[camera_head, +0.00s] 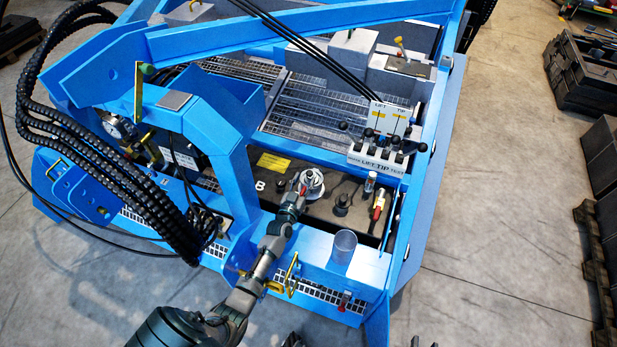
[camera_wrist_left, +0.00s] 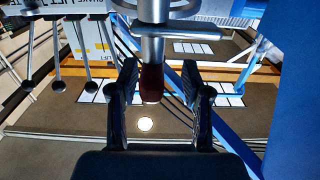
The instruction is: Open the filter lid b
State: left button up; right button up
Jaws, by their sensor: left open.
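The filter lid b (camera_head: 311,181) is a pale round metal cap beside a letter B on the dark deck of the blue machine. My left gripper (camera_head: 301,190) is at its near left side and partly covers it. In the left wrist view, my left gripper (camera_wrist_left: 152,100) is open. A dark red grip (camera_wrist_left: 152,80) on a metal stem stands between its fingers, with gaps visible on both sides.
A lever block (camera_head: 378,158) marked LIFT and TIP stands to the right. A blue arch (camera_head: 235,150) rises left of the lid.

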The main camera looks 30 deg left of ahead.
aim_at(311, 175)
pick_arm(q)
jog(key=shift+w+a+f, duration=0.15)
jog(key=shift+w+f, duration=0.05)
jog(key=shift+w, duration=0.45)
jog(key=shift+w+r, duration=0.1)
jog(key=shift+w, duration=0.25)
jog(key=shift+w+r, duration=0.1)
jog(key=shift+w, duration=0.1)
jog(key=shift+d+r, duration=0.2)
jog(key=shift+d, duration=0.2)
pick_arm(e)
jog(key=shift+w+d+r+t, duration=0.2)
jog(key=shift+w+r+t, duration=0.45)
jog(key=shift+r+t, duration=0.25)
pick_arm(q)
jog(key=shift+a+f, duration=0.1)
jog(key=shift+a, duration=0.2)
grip_shut()
pick_arm(e)
jog(key=shift+a, duration=0.35)
pick_arm(q)
jog(key=shift+d, duration=0.1)
pick_arm(e)
jog(key=shift+d, duration=0.2)
jog(key=shift+f, duration=0.2)
jog(key=shift+s+g, duration=0.1)
jog(key=shift+g, duration=0.2)
